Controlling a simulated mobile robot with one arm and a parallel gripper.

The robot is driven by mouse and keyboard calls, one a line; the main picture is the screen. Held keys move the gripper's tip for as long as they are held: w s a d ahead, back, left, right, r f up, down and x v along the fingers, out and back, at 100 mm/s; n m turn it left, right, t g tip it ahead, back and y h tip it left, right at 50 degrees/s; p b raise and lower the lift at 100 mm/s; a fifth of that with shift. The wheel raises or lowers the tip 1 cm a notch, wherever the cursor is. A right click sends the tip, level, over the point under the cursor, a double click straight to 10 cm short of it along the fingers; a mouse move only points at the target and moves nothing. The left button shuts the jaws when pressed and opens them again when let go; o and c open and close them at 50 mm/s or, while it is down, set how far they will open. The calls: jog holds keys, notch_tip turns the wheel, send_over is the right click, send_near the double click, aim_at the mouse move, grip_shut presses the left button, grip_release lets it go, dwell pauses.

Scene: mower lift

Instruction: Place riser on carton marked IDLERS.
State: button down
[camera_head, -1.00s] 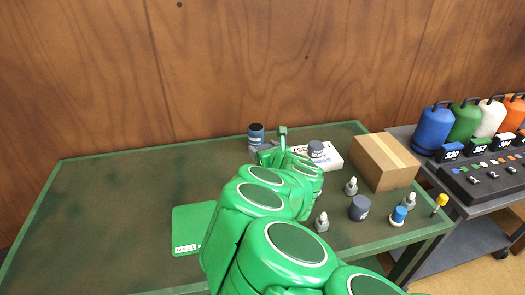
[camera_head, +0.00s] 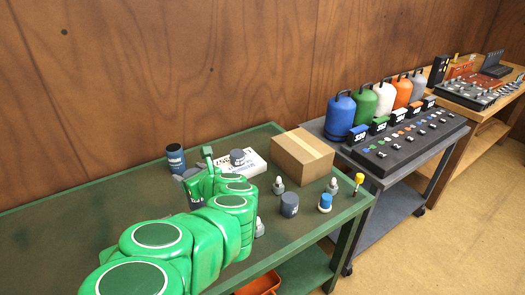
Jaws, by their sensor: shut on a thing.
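My gripper (camera_head: 187,174) is grey and sits beyond my green arm, over the back of the green table. It is shut on a dark blue cylinder (camera_head: 176,157), which shows upright at the jaws; my arm hides much of the grip. I cannot read a riser name on it. A white carton (camera_head: 256,162) with dark lettering lies just right of my wrist, partly hidden. A dark grey cylinder (camera_head: 238,157) shows at its top. A brown taped carton (camera_head: 303,155) stands further right with no readable mark. I cannot tell which carton is marked IDLERS.
The green table (camera_head: 75,208) also holds a dark cylinder (camera_head: 289,204), a blue-topped piece (camera_head: 325,203) and white-topped bottles (camera_head: 278,186). A grey cart (camera_head: 390,177) with coloured canisters (camera_head: 341,115) stands right. An orange bin (camera_head: 262,284) is below. The table's left part is clear.

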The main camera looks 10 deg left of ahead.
jog(key=w+d+r, duration=0.1)
jog(key=w+d, duration=0.3)
jog(key=w, duration=0.3)
jog(key=w+d, duration=0.4)
jog(key=w, duration=0.4)
jog(key=w+d+r, duration=0.6)
jog(key=d, duration=0.5)
jog(key=w+d+r, duration=0.5)
jog(key=w+d, duration=0.2)
jog(key=d, duration=0.4)
jog(key=w+a+f, duration=0.2)
jog(key=w+f, duration=0.7)
jog(key=w, duration=0.4)
jog(key=shift+a, duration=0.25)
jog(key=shift+f, duration=0.2)
